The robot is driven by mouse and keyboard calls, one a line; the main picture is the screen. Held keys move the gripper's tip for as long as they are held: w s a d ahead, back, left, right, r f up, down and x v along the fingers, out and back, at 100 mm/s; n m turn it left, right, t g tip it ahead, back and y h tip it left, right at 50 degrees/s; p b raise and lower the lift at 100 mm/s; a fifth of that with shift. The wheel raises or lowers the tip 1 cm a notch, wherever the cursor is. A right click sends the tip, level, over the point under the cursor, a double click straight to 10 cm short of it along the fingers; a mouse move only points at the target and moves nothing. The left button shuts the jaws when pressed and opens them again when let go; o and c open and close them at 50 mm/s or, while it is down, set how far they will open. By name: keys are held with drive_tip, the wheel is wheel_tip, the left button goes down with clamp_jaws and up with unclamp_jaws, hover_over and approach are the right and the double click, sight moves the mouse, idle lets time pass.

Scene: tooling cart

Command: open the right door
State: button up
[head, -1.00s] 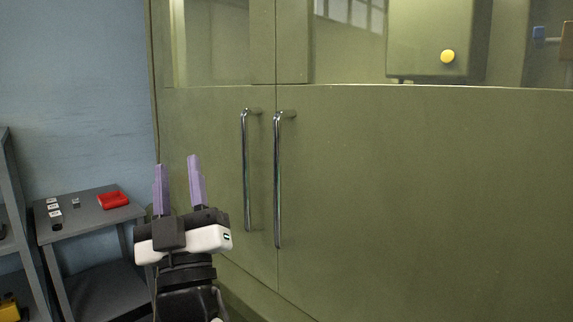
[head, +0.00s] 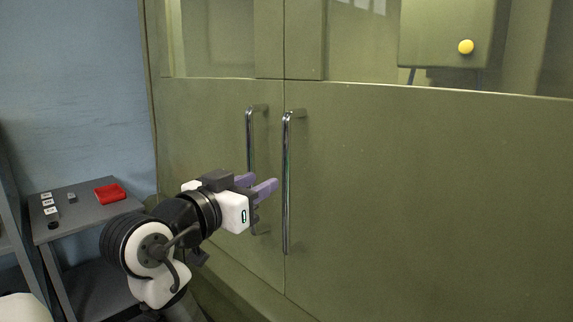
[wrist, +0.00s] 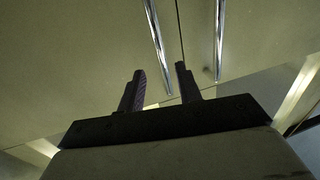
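The right door (head: 430,200) is a green panel with a window above, and it is closed against the left door (head: 200,125). Its handle is a vertical chrome bar (head: 287,185) near the seam. The left door's chrome handle (head: 250,140) stands beside it, partly hidden behind my gripper. My gripper (head: 269,182) has purple fingers that are apart and empty, pointing toward the handles. In the head view the fingertips lie just left of the right handle. In the wrist view my gripper (wrist: 160,82) is open, with the two handle bars (wrist: 158,45) (wrist: 219,40) beyond the fingertips.
A grey cart (head: 85,215) with a red tray (head: 110,194) and several small items stands at the left by the blue wall. A yellow button (head: 466,47) on a box shows through the right window. The area before the right door looks clear.

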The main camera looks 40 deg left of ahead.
sight(284, 170)
drive_tip(key=w, duration=0.3)
drive_tip(key=w+p, duration=0.1)
drive_tip(key=w, duration=0.2)
drive_tip(key=w+a+p, duration=0.1)
drive_tip(key=w, duration=0.3)
drive_tip(key=shift+a, duration=0.1)
drive_tip(key=shift+s, duration=0.1)
clamp_jaws()
